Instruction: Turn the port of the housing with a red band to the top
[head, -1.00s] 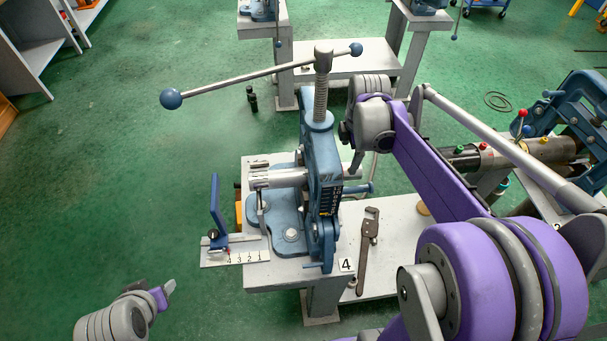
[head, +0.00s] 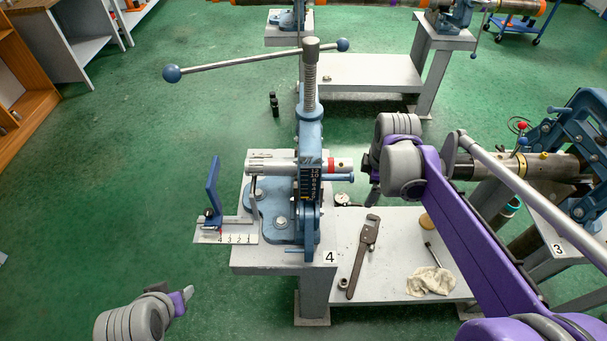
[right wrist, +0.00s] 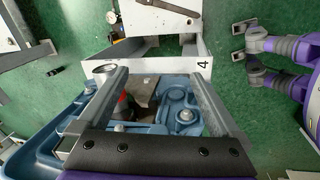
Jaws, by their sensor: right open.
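The silver housing with a red band (head: 337,164) lies level in the blue vise (head: 309,190) on bench 4. I cannot make out its port. My right gripper (head: 373,190) is just right of the banded end in the head view, its fingers partly hidden by the wrist. In the right wrist view its two fingers (right wrist: 160,100) are wide apart. A red patch, probably the band, shows near the left finger with a dark-grey part beside it. My left gripper (head: 184,298) hangs at lower left, away from the bench; its opening is unclear.
A blue upright plate on a numbered scale (head: 226,238) stands left of the vise. The vise's long handle (head: 255,60) spans above. A wrench (head: 364,255) and rag (head: 430,281) lie on the lower shelf. Another vise with a pipe (head: 520,166) stands right.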

